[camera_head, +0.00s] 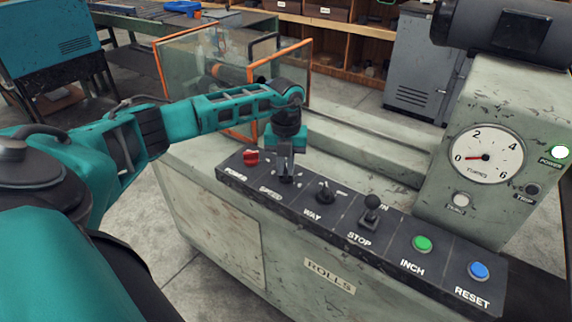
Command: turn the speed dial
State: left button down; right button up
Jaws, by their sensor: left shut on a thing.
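The control panel (341,229) is a dark sloped strip along the front of a grey-green machine. My left gripper (286,174) comes down from above onto the spot over the SPEED label (271,193). It is shut on the speed dial, which is mostly hidden between the fingers. Small pale scale marks show around it. The dial's pointer direction cannot be seen. My right gripper is not in view.
Beside the speed dial are a red POWER switch (250,157), a WAY knob (325,192), a STOP lever (371,209), a green INCH button (422,243) and a blue RESET button (479,271). A gauge (487,155) and an orange-framed guard (248,70) stand behind.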

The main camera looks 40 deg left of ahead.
aim_at(285, 169)
pick_arm(q)
jog(key=shift+r, duration=0.1)
jog(key=c, duration=1.2)
grip_release()
jog(key=shift+o, duration=0.2)
notch_tip(285, 169, up, 13)
jog(key=shift+s, duration=0.1)
